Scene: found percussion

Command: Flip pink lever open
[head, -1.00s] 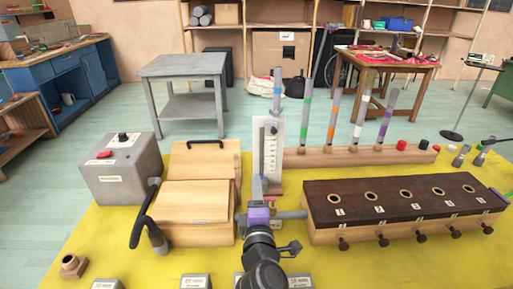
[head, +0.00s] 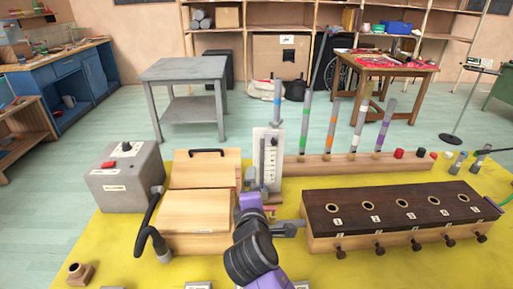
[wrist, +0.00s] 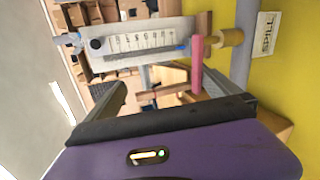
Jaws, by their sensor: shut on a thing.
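The pink lever (wrist: 197,65) shows in the wrist view as a short upright bar beside a white scale plate (wrist: 148,42). It sits by a brass-coloured fitting (wrist: 230,38) on a grey tube. My gripper (wrist: 182,86) is at the lever, with its dark fingers on either side and jaws shut on it. The exact contact is partly hidden. In the head view the scale plate (head: 267,158) stands upright beyond my purple wrist, which hides most of the gripper and the lever.
A wooden box with a black handle (head: 200,215) and a grey control box (head: 123,180) stand left. A long box with a dark holed top (head: 400,207) is close on the right. Colour-banded tubes (head: 333,125) rise behind.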

